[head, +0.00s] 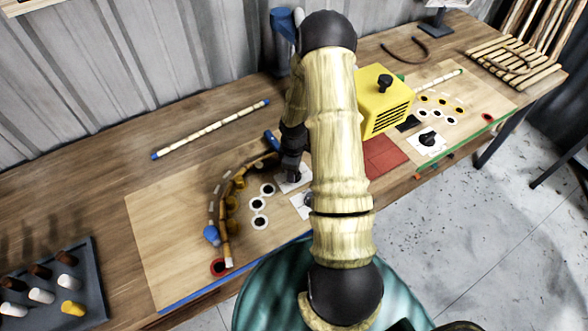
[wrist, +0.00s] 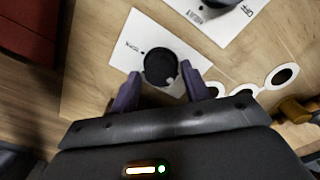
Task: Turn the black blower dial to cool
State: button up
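A round black dial (wrist: 160,67) with a small light mark on its lower right edge sits on a white card (wrist: 128,48) in the wrist view. The lettering on this card is too small to read. My gripper (wrist: 160,75) is open, with one finger on each side of this dial and a narrow gap showing. In the head view my gripper (head: 291,178) is low over the same card (head: 283,187), and my arm hides most of it. A second dark dial (wrist: 220,4) is partly cut off on a card marked OFF (wrist: 240,22). I cannot tell which is the blower dial.
A yellow box (head: 372,105) with a black knob stands right of my arm, behind a red mat (head: 385,158). Another black dial (head: 428,138) is farther right.

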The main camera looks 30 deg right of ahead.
jog(key=shift+o, duration=0.7)
notch_tip(320, 180, up, 17)
jog(key=b, duration=0.1)
jog(key=shift+r, duration=0.15)
dwell(0.3)
jog(key=s+a+r+m+t, duration=0.1)
jog(key=s+a+r+m, duration=0.2)
jog(key=s+a, duration=0.3)
jog(key=s+a+r+m+t, duration=0.1)
jog(key=s+a+r+m, duration=0.2)
jog(key=s+a+m, duration=0.3)
jog(key=shift+s+a+m+t, duration=0.3)
jog(key=shift+a, duration=0.5)
